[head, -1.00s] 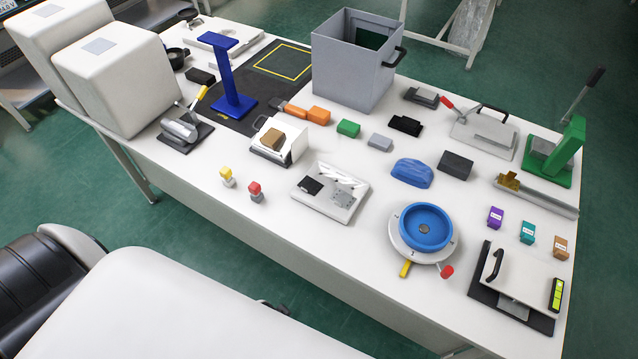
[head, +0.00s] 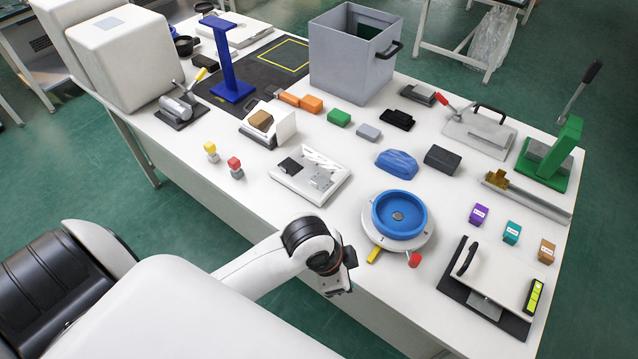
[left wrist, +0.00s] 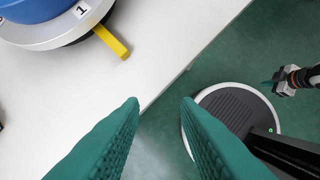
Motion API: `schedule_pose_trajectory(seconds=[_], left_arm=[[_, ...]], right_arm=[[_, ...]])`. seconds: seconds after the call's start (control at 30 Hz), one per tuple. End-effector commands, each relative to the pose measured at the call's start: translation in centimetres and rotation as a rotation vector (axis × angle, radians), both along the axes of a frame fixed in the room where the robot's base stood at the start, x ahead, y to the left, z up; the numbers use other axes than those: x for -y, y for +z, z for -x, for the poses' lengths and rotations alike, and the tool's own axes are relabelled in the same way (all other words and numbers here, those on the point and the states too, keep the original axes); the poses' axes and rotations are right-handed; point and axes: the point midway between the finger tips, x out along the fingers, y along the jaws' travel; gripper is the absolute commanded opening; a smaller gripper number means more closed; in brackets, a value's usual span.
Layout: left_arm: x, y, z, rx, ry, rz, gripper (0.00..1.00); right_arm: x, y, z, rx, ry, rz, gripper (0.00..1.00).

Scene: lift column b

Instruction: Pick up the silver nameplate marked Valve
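A white fixture board (head: 285,179) near the table's front edge carries a dark square and small silver plate-like pieces (head: 321,178). Any lettering on them is too small to read, so I cannot tell which is the Valve nameplate. My left gripper (head: 339,287) hangs at the table's front edge, in front of the blue round fixture (head: 399,216) and right of the board. In the left wrist view its green fingers (left wrist: 162,104) are apart with nothing between them. My right gripper (left wrist: 275,84) shows small in that view; its finger state is unclear.
A yellow handle (left wrist: 112,42) sticks out from the round fixture near my left gripper. Red (head: 235,167) and yellow-topped stamps stand left of the board. A blue block (head: 397,164) lies behind the round fixture. Bare table surrounds the board's front.

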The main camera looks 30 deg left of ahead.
Motion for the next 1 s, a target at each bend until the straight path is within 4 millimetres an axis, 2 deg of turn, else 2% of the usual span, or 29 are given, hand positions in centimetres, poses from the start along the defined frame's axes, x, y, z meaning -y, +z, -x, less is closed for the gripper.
schedule_pose_trajectory(seconds=[0.2,0.33,0.47,0.6,0.7,0.83,0.93,1.0], left_arm=[[0.2,0.6,-3.4,0.016,-0.273,-0.074,0.29],[-1.0,1.1,-6.3,0.006,-0.461,-0.150,0.29],[-4.5,2.6,-9.9,-0.032,-0.646,-0.250,0.29],[-9.7,5.4,-13.5,-0.089,-0.772,-0.327,0.29],[-13.2,7.8,-15.3,-0.123,-0.818,-0.352,0.29],[-16.6,10.4,-16.7,-0.146,-0.843,-0.358,0.29],[-18.0,11.5,-17.1,-0.153,-0.850,-0.355,0.29],[-18.5,11.5,-17.2,-0.158,-0.855,-0.353,0.29]], right_arm=[[0.8,0.0,0.0,0.001,0.000,0.009,0.00],[1.0,0.0,-0.1,0.001,-0.001,0.013,0.00],[1.1,0.0,-0.1,0.001,-0.002,0.014,0.00],[1.2,0.0,-0.1,0.001,-0.002,0.014,0.00],[1.2,0.0,-0.1,0.001,-0.002,0.014,0.00],[1.1,0.0,-0.1,0.001,-0.002,0.014,0.00],[1.1,0.0,-0.1,0.001,-0.002,0.014,0.00],[1.1,0.0,-0.1,0.001,-0.002,0.014,0.00]])
